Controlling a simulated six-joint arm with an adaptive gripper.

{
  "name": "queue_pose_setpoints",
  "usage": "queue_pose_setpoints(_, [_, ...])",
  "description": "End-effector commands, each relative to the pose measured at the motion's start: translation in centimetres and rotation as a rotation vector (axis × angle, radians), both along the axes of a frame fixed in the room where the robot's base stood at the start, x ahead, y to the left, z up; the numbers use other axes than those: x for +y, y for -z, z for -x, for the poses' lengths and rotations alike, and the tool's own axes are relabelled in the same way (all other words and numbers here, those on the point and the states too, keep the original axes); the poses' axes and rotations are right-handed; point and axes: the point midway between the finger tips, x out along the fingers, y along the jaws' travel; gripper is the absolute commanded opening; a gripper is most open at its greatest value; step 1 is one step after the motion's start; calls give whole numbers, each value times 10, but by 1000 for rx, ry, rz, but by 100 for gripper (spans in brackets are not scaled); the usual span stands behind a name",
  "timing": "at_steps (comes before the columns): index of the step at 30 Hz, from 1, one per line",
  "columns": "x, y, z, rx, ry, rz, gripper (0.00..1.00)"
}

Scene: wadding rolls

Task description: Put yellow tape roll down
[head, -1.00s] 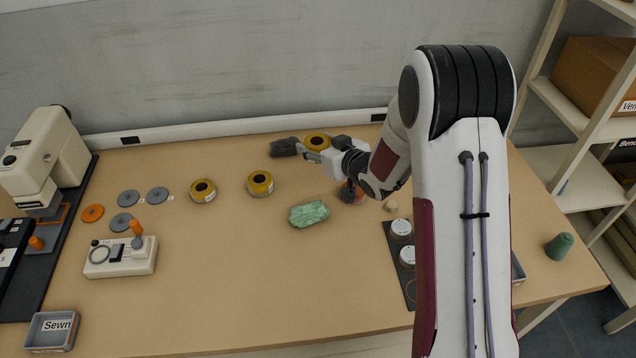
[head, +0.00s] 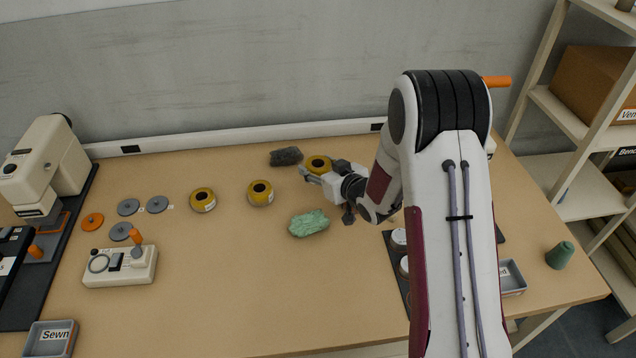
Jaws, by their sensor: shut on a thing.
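A yellow tape roll (head: 319,163) with a dark core is at the back of the table, at the tip of my gripper (head: 310,175). My gripper is shut on this roll, and its fingers and wrist hide part of it. I cannot tell whether the roll touches the table top. Two more yellow tape rolls stand apart to the left, one at the middle (head: 260,193) and one farther left (head: 203,200).
A dark grey wadding piece (head: 286,156) lies just left of the held roll. A green wadding piece (head: 309,223) lies in front. Grey discs (head: 157,204) and a control box (head: 120,266) are at left. The table (head: 230,270) is clear at front centre.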

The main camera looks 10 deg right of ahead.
Motion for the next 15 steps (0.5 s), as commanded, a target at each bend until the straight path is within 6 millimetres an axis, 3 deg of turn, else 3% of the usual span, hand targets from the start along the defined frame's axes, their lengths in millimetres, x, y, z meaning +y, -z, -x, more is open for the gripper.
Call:
queue_pose_setpoints(6, [0, 19, 0, 0, 0, 0, 25])
queue_pose_setpoints(15, [0, 21, 0, -1, 0, 0, 25])
